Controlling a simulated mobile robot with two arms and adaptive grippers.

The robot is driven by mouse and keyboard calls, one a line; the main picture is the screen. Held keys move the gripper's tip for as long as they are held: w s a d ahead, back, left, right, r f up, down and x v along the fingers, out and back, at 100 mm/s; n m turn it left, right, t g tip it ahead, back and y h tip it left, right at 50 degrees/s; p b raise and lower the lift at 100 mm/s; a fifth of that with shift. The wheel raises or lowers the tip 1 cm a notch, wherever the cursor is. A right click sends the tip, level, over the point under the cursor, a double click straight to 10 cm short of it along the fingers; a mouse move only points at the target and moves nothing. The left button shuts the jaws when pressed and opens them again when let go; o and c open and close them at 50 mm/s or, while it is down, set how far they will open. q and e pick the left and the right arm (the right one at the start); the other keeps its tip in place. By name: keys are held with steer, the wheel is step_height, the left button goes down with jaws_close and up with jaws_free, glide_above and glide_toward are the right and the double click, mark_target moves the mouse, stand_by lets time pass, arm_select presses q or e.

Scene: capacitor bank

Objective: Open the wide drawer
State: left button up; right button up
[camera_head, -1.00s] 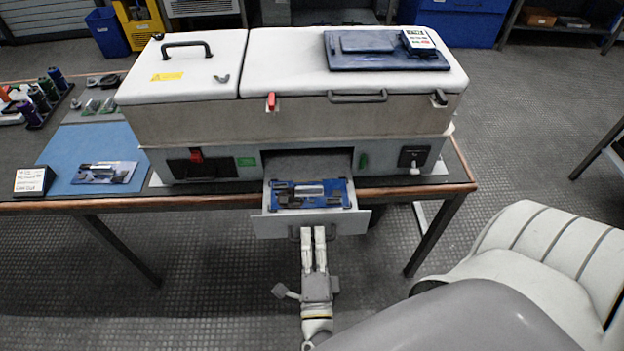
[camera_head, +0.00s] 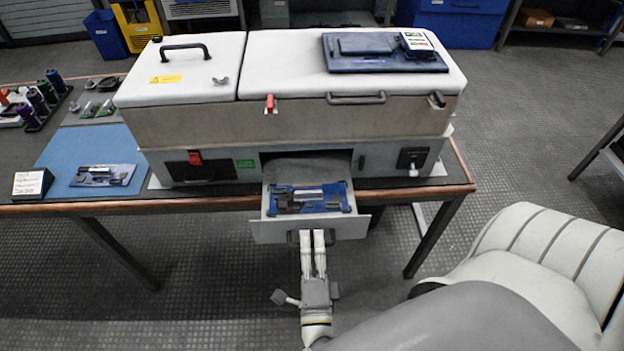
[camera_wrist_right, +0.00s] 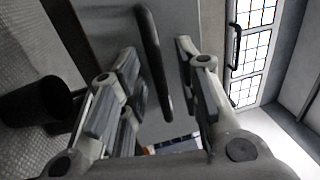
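The wide drawer (camera_head: 263,231) in the middle of the grey base unit stands pulled out, its light grey front clear of the bench edge. Its dark bar handle (camera_wrist_right: 151,55) shows in the right wrist view. My right gripper (camera_head: 312,233) is at the drawer front, coming from below. In the right wrist view its two fingers (camera_wrist_right: 160,60) stand apart on either side of the handle, with gaps visible, so it is open around the bar. Contact with the handle cannot be made out. My left gripper is not in view.
A blue insert with grey parts (camera_head: 308,198) lies in the drawer. The white-lidded cabinet (camera_head: 190,118) sits above on the bench (camera_head: 120,206). A blue mat (camera_head: 75,160) and bottles (camera_head: 40,100) are at left. Floor in front of the bench is clear.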

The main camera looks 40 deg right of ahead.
steer(key=v, duration=0.7)
steer(key=shift+s, duration=0.25)
steer(key=shift+a+f, duration=0.1)
steer(key=shift+a, duration=0.05)
